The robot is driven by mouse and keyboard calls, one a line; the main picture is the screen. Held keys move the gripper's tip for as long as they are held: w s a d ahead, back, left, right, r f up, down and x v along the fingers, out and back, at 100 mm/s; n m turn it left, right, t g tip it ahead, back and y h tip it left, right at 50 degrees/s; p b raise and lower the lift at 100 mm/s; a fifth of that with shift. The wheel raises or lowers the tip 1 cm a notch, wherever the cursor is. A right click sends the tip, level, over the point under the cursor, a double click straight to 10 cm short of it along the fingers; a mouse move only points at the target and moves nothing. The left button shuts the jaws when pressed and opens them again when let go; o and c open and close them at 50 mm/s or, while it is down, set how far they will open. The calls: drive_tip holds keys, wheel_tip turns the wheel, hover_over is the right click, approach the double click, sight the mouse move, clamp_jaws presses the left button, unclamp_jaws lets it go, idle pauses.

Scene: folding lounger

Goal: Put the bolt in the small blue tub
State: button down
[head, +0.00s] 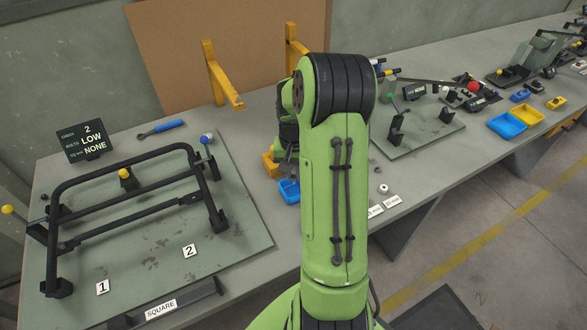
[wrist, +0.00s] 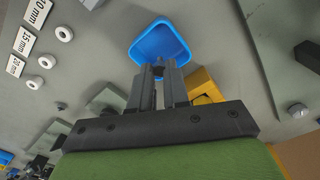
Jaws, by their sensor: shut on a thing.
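In the wrist view my gripper (wrist: 159,71) is shut on a small dark piece, the bolt (wrist: 158,72), of which only a little shows between the fingertips. The small blue tub (wrist: 158,28) lies just beyond the fingertips, which overlap its near edge in this view. I cannot tell the height between them. In the head view the small blue tub (head: 289,191) shows beside my green arm, partly hidden by it. The arm hides most of the gripper there.
A yellow block or tub (wrist: 207,84) sits close to the blue one. White spacers (wrist: 48,62) with size labels lie at left in the wrist view. A black tubular frame (head: 130,205) stands on a plate at left. Larger blue (head: 507,126) and yellow bins are far right.

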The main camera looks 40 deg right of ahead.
drive_tip(key=shift+f+b, duration=0.3)
drive_tip(key=shift+f, duration=0.35)
drive_tip(key=c, duration=1)
unclamp_jaws()
drive_tip(key=shift+c, duration=0.2)
wheel_tip(320, 180, up, 16)
drive_tip(key=p, duration=0.3)
